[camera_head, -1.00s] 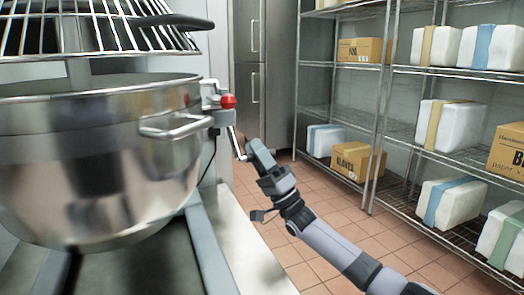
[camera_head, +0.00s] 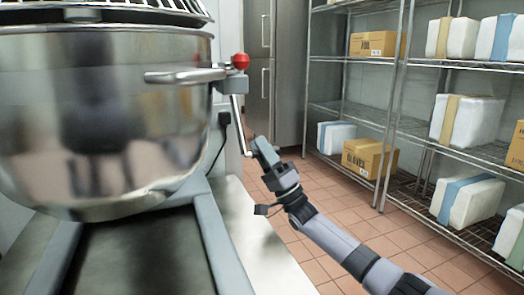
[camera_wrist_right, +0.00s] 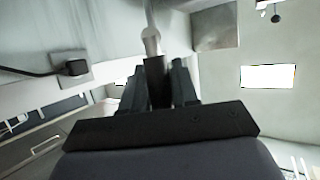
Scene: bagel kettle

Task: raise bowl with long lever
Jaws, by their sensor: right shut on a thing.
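The large shiny steel bowl (camera_head: 110,125) fills the left of the head view, with a steel side handle (camera_head: 185,76) on its right. A long thin metal lever (camera_head: 239,120) hangs below the red knob (camera_head: 240,61) at the machine's right side. My right gripper (camera_head: 256,148) is at the lever's lower end. In the right wrist view, the lever (camera_wrist_right: 151,38) runs down to a dark grip (camera_wrist_right: 156,80). The gripper's fingers (camera_wrist_right: 158,88) are closed on both sides of this grip. My left gripper is not in view.
Wire shelving (camera_head: 399,100) with cartons and white bundles stands at the right. A dark cord and socket (camera_head: 222,119) are beside the lever. The wire guard (camera_head: 120,12) is above the bowl. Tiled floor (camera_head: 320,225) is open between machine and shelving.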

